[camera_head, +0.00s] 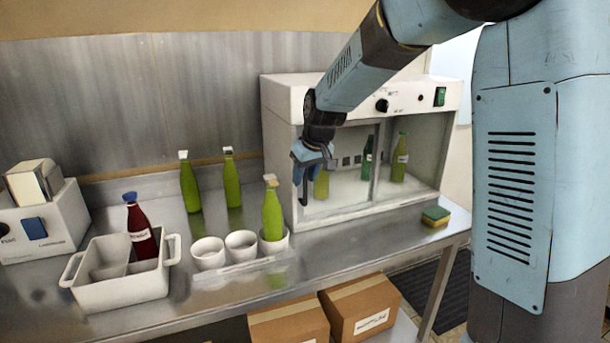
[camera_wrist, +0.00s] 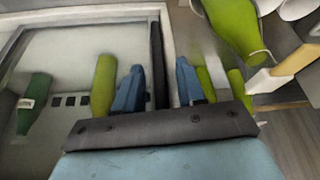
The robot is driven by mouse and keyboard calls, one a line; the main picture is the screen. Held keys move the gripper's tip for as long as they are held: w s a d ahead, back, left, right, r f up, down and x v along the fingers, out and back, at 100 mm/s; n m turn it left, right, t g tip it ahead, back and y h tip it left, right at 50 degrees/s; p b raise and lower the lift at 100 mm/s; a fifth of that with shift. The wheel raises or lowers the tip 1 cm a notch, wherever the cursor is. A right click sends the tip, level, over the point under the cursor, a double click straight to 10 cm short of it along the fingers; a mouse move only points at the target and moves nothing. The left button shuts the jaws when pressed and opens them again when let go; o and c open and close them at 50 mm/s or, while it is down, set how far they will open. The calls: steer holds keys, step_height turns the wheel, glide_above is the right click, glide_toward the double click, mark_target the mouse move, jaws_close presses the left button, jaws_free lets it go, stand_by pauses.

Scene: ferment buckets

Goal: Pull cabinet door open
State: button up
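The white cabinet (camera_head: 290,100) stands on the steel counter, with glass doors (camera_head: 348,185) on its front and green bottles visible inside. In the wrist view a door pane (camera_wrist: 85,50) fills the left side and looks shut. A dark upright bar (camera_wrist: 157,40), seemingly the door handle, runs along the pane's edge. My gripper (camera_head: 303,190) is at the left part of the cabinet front. In the wrist view its blue fingers (camera_wrist: 157,82) are apart, one on each side of the bar, with small gaps showing. The head view does not show the bar clearly.
A green bottle (camera_head: 272,215) stands in a white cup holder left of the cabinet; two more (camera_head: 190,185) (camera_head: 232,183) stand behind. A white bin (camera_head: 122,287) holds a dark red bottle (camera_head: 140,232). A sponge (camera_head: 435,217) lies at the counter's right end.

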jaws_close()
stand_by(0.3)
stand_by(0.3)
